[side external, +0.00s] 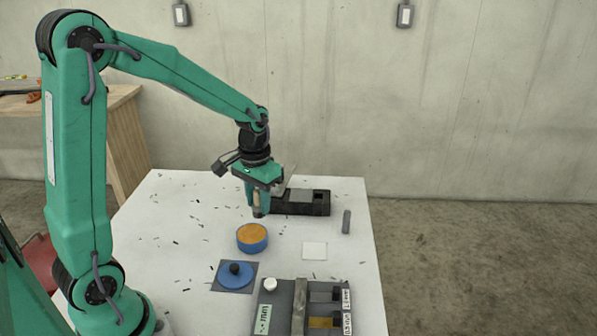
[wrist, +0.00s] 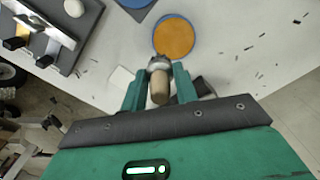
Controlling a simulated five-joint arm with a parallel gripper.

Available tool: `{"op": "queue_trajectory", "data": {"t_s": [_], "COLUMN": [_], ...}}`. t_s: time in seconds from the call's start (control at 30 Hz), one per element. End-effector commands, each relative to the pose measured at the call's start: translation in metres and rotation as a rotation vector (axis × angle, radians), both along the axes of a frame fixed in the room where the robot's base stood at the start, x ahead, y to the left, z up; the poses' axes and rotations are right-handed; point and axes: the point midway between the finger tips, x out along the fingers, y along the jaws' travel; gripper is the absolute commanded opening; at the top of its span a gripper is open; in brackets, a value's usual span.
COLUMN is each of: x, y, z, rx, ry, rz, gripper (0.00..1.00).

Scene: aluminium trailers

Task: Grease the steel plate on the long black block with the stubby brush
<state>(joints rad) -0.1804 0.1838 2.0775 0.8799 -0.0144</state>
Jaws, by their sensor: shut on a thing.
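My gripper (side external: 258,205) is shut on the stubby brush (wrist: 160,88), which has a tan wooden handle and a pale metallic lower end. In the side view the brush hangs roughly upright, its lower end over the table just left of the long black block (side external: 318,208). A grey steel plate (side external: 301,196) lies on top of the block; my gripper hides the block's left end. In the wrist view the block is mostly hidden behind my gripper. A blue tin of orange grease (side external: 252,236) stands open nearer the camera; it also shows in the wrist view (wrist: 174,37).
A blue lid with a black knob (side external: 236,275) lies on a dark mat. A white square pad (side external: 314,251) and a grey cylinder (side external: 346,221) are to the right. Small dark shavings litter the white table.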

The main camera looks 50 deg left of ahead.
Motion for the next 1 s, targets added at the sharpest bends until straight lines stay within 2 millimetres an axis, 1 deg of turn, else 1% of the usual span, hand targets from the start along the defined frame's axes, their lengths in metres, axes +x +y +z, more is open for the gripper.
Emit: {"op": "queue_trajectory", "data": {"t_s": [0.03,0.1,0.27,0.67,0.87,1.0], "x": [-0.003,-0.007,-0.011,-0.012,-0.012,-0.012], "y": [0.008,0.015,0.024,0.025,0.025,0.025], "z": [0.000,0.000,-0.001,-0.005,-0.015,-0.025], "rx": [0.000,0.000,0.000,0.000,0.000,-0.001], "ry": [-0.001,-0.001,-0.001,0.001,0.002,0.003], "rz": [0.005,0.004,0.001,0.000,0.000,0.000], "gripper": [0.07,0.07,0.07,0.07,0.07,0.07]}}
